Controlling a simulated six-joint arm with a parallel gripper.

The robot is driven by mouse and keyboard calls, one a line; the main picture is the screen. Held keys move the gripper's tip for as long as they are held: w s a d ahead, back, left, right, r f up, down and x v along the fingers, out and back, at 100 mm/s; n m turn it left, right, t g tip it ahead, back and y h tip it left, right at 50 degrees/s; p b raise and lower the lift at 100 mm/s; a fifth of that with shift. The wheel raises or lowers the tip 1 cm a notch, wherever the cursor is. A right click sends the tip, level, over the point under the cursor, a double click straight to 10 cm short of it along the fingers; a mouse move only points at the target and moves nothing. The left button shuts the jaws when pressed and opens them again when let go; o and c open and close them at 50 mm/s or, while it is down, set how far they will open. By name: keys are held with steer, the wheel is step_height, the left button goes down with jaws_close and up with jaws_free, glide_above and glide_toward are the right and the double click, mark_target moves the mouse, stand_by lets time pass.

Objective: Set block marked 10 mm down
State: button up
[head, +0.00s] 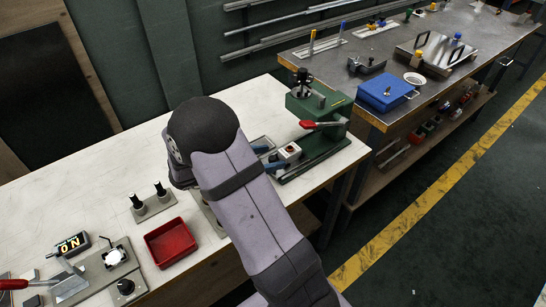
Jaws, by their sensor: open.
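No block with a readable 10 mm marking shows in the head view. A small pale block-like piece (289,151) with a dark spot on top sits beside the green press (320,104). My gripper is hidden behind my own arm, which crosses the middle of the view. Blue parts (275,166) show just right of the arm, close to the pale piece. I cannot tell what they belong to. Whether anything is held cannot be seen.
The pale worktop (100,180) carries a red tray (171,243), a stand with two dark-topped pins (153,204), and a clamp fixture (100,272) at lower left. A second bench at right holds a blue box (385,92). The worktop's back left is clear.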

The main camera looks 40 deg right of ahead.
mark_target(286, 152)
steer(key=shift+o, duration=0.2)
steer(key=shift+d+r+b, duration=0.1)
steer(key=shift+r+b, duration=0.2)
steer(key=shift+r, duration=0.25)
steer(key=shift+f+p+x, duration=0.2)
steer(key=shift+p+x, duration=0.45)
steer(key=shift+x, duration=3.05)
steer(key=shift+w, duration=0.1)
steer(key=c, duration=1.4)
steer(key=shift+r, duration=0.1)
step_height(286, 152, up, 10)
steer(key=shift+w+f, duration=0.1)
